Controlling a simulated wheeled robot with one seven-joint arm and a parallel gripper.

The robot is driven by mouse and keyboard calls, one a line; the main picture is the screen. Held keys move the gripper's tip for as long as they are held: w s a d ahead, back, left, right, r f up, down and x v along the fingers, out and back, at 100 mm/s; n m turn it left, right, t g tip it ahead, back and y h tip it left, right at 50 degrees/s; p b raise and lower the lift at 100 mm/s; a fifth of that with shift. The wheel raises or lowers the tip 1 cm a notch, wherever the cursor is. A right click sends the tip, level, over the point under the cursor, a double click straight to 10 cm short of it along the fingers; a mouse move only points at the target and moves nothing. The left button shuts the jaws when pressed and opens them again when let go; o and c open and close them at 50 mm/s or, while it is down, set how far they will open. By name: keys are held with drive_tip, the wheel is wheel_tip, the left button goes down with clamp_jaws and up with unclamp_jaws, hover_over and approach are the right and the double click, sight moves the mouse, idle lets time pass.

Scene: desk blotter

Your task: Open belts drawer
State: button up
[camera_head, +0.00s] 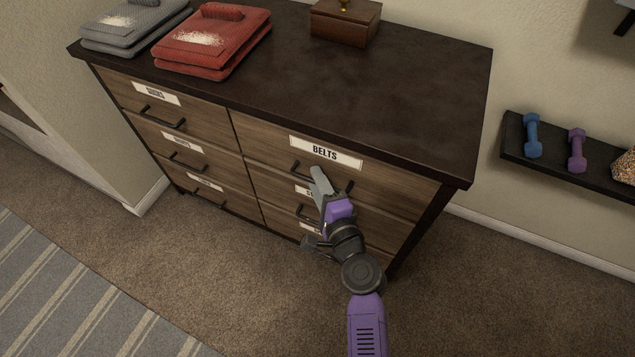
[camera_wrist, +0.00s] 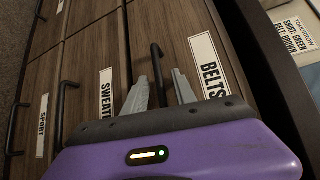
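The belts drawer (camera_head: 400,185) is the top right drawer of the wooden dresser and looks closed. It carries a white BELTS label (camera_head: 325,152), also in the wrist view (camera_wrist: 210,66). Its black bar handle (camera_head: 299,169) is partly hidden behind my gripper in the head view. In the wrist view my gripper (camera_wrist: 162,88) is open, with its two grey fingers apart. The handle (camera_wrist: 157,62) shows between them, with a gap visible on each side. How deep the fingers reach around the handle is hard to tell.
Other labelled drawers with handles lie below and left. On the dresser top (camera_head: 400,85) are folded grey (camera_head: 135,25) and red cloths (camera_head: 212,40) and a wooden box (camera_head: 345,22). A wall shelf (camera_head: 555,160) with dumbbells is at right. Carpet in front is clear.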

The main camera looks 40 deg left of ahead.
drive_tip(key=shift+a, duration=0.1)
clamp_jaws()
idle(1.4)
